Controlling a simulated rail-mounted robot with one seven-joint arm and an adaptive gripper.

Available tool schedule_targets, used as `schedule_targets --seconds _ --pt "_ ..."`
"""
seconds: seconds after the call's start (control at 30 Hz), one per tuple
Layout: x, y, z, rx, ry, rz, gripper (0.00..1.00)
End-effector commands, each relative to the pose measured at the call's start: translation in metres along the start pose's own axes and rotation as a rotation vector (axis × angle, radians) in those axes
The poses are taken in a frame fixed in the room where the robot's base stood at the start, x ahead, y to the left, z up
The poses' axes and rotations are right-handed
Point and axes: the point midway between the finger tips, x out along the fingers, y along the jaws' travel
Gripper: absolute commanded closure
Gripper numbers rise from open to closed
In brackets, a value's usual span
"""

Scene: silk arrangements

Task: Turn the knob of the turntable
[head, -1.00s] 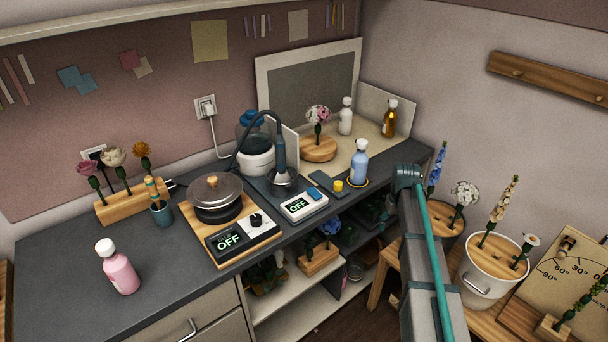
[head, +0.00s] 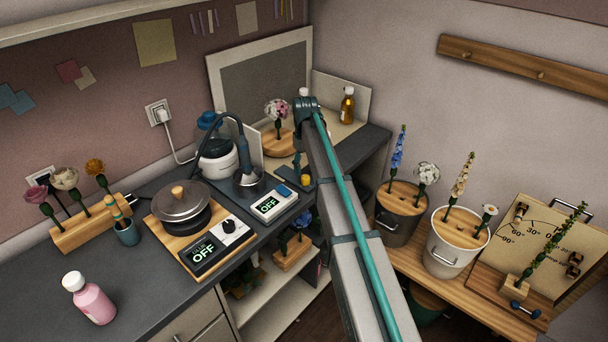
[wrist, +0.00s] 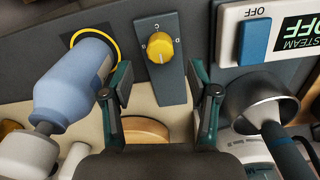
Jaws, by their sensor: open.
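The turntable's yellow knob (wrist: 159,50) sits on a dark grey panel with small letters around it, in the upper middle of the wrist view. It also shows in the head view (head: 306,180) beside my arm. The turntable's yellow ring (wrist: 104,38) is left of the knob. A blue bottle (wrist: 72,82) with a pale cap stands there. In the head view my arm hides the bottle and ring. My gripper (wrist: 160,80) is open and empty, its fingers spread either side of the panel. In the picture the knob lies just beyond the fingertips, between their lines. I see no contact.
A steam unit (head: 271,205) reading OFF, with a blue switch, is near the knob. A steamer nozzle (wrist: 258,100) is close to my right finger. A hot plate with a lidded pan (head: 180,200) stands left. Flower buckets (head: 455,240) stand on the right bench.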

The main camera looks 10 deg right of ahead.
Motion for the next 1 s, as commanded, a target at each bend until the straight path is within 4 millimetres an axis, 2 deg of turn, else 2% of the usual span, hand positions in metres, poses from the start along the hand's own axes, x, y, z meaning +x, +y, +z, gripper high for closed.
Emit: schedule_targets --seconds 0.2,0.4,0.77,0.8,1.0 --pt "0.032 0.0 0.001 0.001 -0.001 0.0 0.4" --pt "0.05 0.0 0.0 0.001 0.0 0.0 0.4" --pt "0.056 0.0 0.0 0.001 0.001 0.001 0.4" --pt "0.056 0.0 0.0 0.001 0.001 0.001 0.42" --pt "0.056 0.0 0.0 0.001 0.001 0.001 0.75"
